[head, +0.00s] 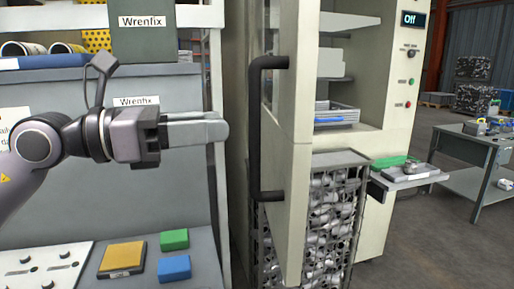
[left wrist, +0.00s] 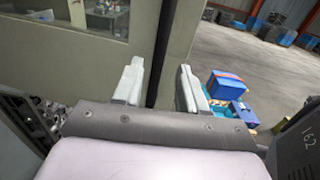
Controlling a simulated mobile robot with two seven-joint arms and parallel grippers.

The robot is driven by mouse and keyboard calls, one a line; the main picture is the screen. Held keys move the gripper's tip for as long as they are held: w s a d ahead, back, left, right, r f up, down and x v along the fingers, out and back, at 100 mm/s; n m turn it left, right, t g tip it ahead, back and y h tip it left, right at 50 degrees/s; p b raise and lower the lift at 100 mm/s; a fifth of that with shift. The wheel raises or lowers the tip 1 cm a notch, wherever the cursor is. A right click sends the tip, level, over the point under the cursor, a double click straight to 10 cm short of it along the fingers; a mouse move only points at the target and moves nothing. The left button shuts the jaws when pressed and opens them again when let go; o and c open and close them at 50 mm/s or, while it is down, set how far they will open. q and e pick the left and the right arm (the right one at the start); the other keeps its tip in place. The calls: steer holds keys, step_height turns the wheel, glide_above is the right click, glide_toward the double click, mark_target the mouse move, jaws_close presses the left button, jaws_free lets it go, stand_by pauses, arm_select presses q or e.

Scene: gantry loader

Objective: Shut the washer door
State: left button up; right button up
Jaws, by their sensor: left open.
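The cream washer (head: 375,70) has its door (head: 293,190) standing open, seen nearly edge-on in the head view. A long black handle (head: 254,130) runs down the door's outer face. My left gripper (head: 224,131) is open and empty, just left of the handle with a small gap in the head view. In the left wrist view, the handle (left wrist: 163,45) runs between the two pale fingers of my left gripper (left wrist: 161,68), and the door panel (left wrist: 95,55) lies behind. I cannot tell how far the handle is from the fingers. My right gripper is out of view.
A wire basket full of metal parts (head: 330,225) stands behind the door's lower part. A small shelf (head: 408,180) juts out right of the washer. A bench with coloured blocks (head: 174,268) is below my left arm. A grey table (head: 475,150) stands far right.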

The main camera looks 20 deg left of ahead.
mark_target(281, 131)
arm_select(q)
steer(key=p+x, duration=0.3)
steer(key=x, duration=0.4)
steer(key=shift+w+d+f, duration=0.1)
steer(key=shift+f, duration=0.05)
jaws_close()
